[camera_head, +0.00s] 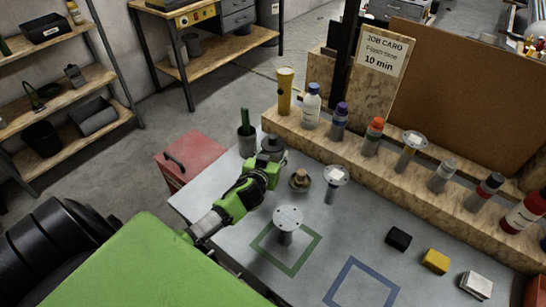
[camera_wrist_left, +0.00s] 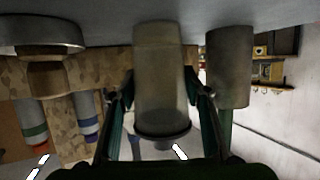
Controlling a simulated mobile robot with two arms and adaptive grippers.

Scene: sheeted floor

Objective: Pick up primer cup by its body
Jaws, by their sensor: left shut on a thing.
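A grey cup with a dark lid (camera_head: 271,143), which I take to be the primer cup, stands upright at the far left of the grey table (camera_head: 225,208). My green left gripper (camera_head: 273,160) is shut around its body from the near side. In the left wrist view, which is upside down, the cup (camera_wrist_left: 160,75) is between the two fingers (camera_wrist_left: 161,95), with its dark rim toward the bottom of the picture. I cannot tell whether its base touches the table. My right gripper is not in view.
A wooden ledge (camera_head: 400,185) with several bottles runs behind. The blue outlined square (camera_head: 361,290) is empty.

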